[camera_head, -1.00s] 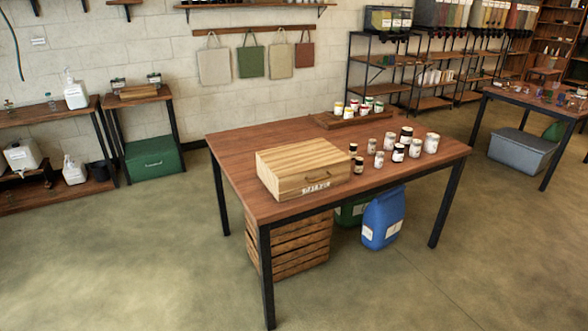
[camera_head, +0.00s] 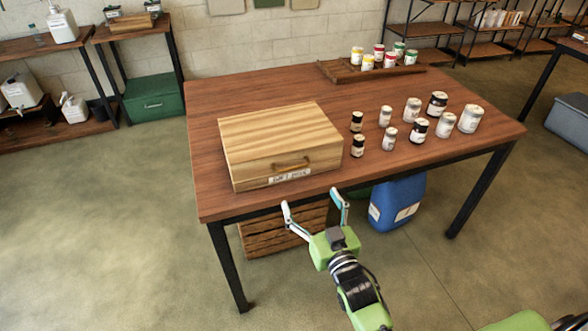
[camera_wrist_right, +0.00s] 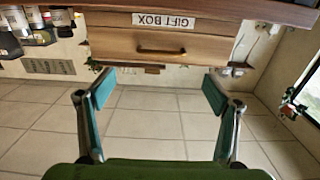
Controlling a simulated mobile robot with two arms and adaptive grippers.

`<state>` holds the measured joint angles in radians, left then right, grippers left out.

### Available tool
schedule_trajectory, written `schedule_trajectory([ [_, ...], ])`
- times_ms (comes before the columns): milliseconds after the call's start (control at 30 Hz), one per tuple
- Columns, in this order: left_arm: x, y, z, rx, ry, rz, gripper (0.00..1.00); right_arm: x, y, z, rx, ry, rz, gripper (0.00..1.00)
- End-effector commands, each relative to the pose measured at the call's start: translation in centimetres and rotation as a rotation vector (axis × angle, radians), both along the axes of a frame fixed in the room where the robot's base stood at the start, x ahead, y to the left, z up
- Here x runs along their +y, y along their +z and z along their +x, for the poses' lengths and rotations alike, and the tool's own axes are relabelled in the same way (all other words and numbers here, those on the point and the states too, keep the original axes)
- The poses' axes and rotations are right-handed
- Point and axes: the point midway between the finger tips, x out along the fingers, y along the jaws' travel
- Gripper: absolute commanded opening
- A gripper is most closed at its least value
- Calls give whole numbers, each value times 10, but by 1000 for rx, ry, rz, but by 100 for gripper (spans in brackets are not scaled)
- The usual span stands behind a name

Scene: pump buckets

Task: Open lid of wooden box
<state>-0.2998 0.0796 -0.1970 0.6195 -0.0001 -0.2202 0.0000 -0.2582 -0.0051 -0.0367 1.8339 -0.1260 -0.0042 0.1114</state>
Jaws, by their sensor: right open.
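The wooden box (camera_head: 277,137) sits shut on the left part of the wooden table (camera_head: 420,163). Its lid is down, and its front has a handle (camera_head: 291,164) and a white label. In the right wrist view the box front (camera_wrist_right: 200,45) shows upside down, with a "GIFT BOX" label (camera_wrist_right: 163,20) and the handle (camera_wrist_right: 159,52). My right gripper (camera_head: 313,209) is open and empty, in front of the table's front edge, below and apart from the box. It also shows open in the right wrist view (camera_wrist_right: 160,95). My left gripper is out of view.
Several jars (camera_head: 413,110) stand right of the box. A wooden tray (camera_head: 345,72) with several small cans is at the back. A wooden crate (camera_head: 272,234) and a blue container (camera_head: 398,203) are under the table. The tabletop behind the box is clear.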

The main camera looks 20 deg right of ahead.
Motion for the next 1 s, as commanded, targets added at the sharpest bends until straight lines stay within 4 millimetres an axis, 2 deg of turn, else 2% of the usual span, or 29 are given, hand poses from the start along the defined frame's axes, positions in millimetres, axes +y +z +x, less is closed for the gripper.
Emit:
schedule_trajectory([
  [233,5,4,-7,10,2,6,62,2,3,42,-3,0,1,83],
  [400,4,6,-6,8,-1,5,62,3,2,79,-2,0,2,83],
  [600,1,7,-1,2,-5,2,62,4,1,113,-1,1,2,83],
  [800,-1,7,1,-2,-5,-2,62,5,0,131,1,1,1,83],
  [1000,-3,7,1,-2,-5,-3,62,5,0,134,1,1,0,83],
])
